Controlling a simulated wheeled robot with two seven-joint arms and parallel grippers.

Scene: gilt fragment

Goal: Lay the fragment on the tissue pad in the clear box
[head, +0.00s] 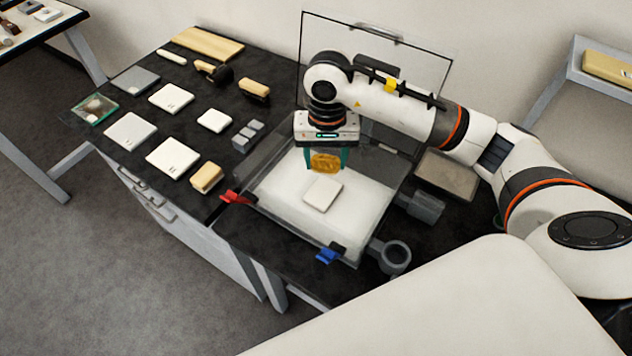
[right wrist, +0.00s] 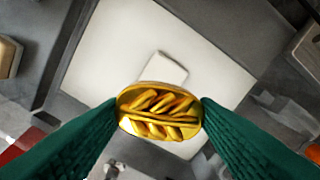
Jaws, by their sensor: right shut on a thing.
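The gold, oval, ridged fragment (head: 325,162) is held upright between the green fingertips of my right gripper (head: 326,160). In the right wrist view the fragment (right wrist: 160,112) sits between both fingertips (right wrist: 160,110), touching each. It hangs above the large clear-walled box (head: 285,205), whose floor is white and whose clear lid (head: 425,62) stands open at the back. A small white square pad (head: 323,194) lies on that floor, just below and in front of the fragment. The pad (right wrist: 163,68) also shows beyond the fragment in the right wrist view. My left gripper is out of view.
A red clamp (head: 236,197) and a blue clamp (head: 329,255) sit at the box's front corners. Grey fittings (head: 421,205) stand on its right. Several white squares and wooden blocks lie on the black table left of it, with a small greenish clear case (head: 95,109).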

